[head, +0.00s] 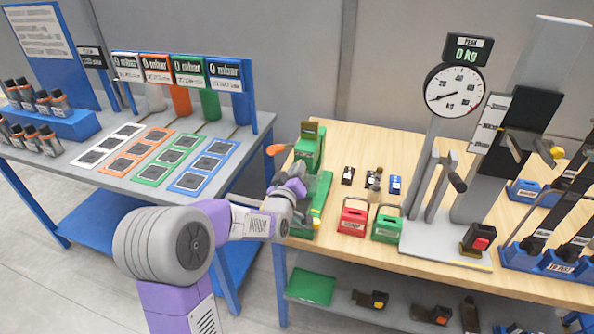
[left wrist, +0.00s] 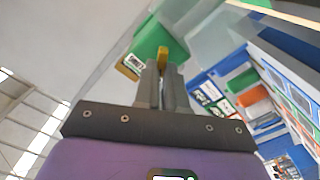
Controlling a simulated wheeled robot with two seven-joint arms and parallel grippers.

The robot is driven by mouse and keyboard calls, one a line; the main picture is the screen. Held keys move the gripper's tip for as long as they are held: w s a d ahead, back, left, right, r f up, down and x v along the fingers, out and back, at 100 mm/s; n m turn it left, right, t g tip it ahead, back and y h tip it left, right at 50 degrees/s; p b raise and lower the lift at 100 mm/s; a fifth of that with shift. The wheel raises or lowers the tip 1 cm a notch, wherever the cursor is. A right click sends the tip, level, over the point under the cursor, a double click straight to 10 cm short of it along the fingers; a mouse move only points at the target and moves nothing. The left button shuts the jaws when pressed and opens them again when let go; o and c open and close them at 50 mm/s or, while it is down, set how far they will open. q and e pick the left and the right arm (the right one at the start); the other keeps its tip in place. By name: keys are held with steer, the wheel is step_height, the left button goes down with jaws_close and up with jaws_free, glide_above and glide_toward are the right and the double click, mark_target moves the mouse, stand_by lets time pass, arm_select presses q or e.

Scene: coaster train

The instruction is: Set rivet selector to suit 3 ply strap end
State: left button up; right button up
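The green rivet press (head: 309,150) stands at the left end of the wooden bench, with an orange-tipped handle at its upper left. My left gripper (head: 300,186) is at the press's near left side and hides part of it. In the left wrist view my left gripper (left wrist: 163,72) has its two grey fingers close together, with a narrow yellow lever (left wrist: 163,56) between the tips. The lever stands against the green press body (left wrist: 153,38) and looks like the rivet selector. A label plate (left wrist: 131,66) shows beside it; its markings are too small to read. My right gripper is out of view.
Red (head: 352,218) and green (head: 387,226) boxes stand right of the press, with small black and blue pieces behind. A pull tester with a dial (head: 454,90) stands farther right. The blue-framed table (head: 75,160) with coloured mats is at left, across a gap.

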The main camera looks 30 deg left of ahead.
arm_select(q)
jaws_close()
steer(key=m+b, duration=0.1)
steer(key=m, duration=0.3)
steer(key=m+b, duration=0.1)
steer(key=m, duration=0.4)
steer(key=d+m+b, duration=0.1)
steer(key=m, duration=0.3)
steer(key=shift+w+m+b, duration=0.1)
steer(key=shift+m+b, duration=0.2)
steer(key=shift+m, duration=0.1)
stand_by(0.4)
steer(key=o, duration=0.6)
jaws_free()
